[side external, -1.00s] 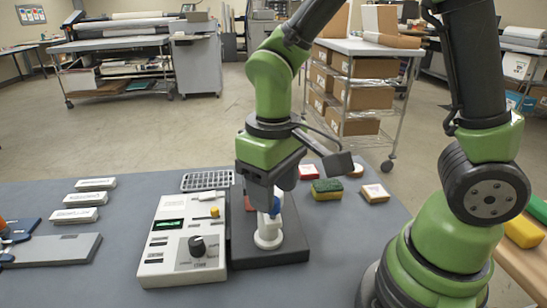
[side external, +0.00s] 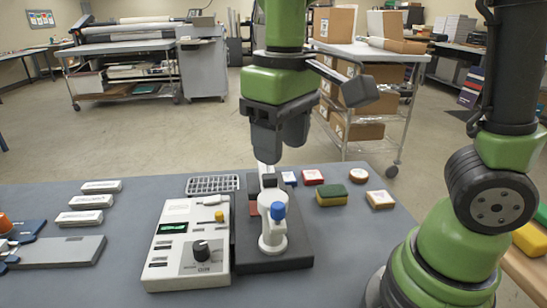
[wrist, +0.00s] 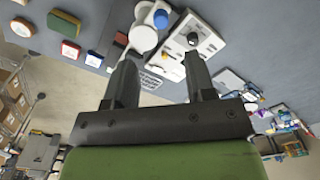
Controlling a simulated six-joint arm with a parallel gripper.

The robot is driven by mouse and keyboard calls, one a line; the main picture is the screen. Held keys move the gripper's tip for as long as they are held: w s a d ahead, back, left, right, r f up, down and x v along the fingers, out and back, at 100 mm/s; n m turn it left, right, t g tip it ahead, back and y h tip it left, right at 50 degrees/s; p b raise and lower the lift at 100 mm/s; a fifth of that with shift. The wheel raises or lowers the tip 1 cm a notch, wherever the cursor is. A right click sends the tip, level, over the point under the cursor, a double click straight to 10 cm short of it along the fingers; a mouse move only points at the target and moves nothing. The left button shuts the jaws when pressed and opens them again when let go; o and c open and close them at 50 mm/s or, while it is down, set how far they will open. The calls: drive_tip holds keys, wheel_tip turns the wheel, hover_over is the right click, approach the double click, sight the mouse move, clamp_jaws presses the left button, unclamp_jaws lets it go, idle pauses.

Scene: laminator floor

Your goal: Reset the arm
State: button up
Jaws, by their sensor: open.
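My gripper (side external: 280,150) hangs above the back of the table, higher than the black-based device with a white post and blue knob (side external: 272,228). Its fingers are apart with nothing between them. In the wrist view my gripper (wrist: 160,75) also shows its two fingers spread and empty. The white and blue device (wrist: 148,25) lies beyond the fingertips there, apart from them. The grey table (side external: 120,235) carries the device.
A white control box (side external: 190,245) with a dark dial stands left of the device. A grey rack (side external: 212,184) lies behind it. A green and yellow sponge (side external: 331,192) and small blocks sit to the right. White bars (side external: 85,202) lie at left. Above the table is open room.

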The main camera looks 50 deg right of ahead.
drive_tip(key=s+d+r+m+t+y, duration=0.1)
drive_tip(key=s+d+r+m+t, duration=0.2)
drive_tip(key=s+t, duration=0.4)
drive_tip(key=shift+s+d+r+m+y, duration=0.25)
drive_tip(key=shift+s+r+m+y, duration=0.2)
drive_tip(key=shift+s+r, duration=0.4)
idle(1.1)
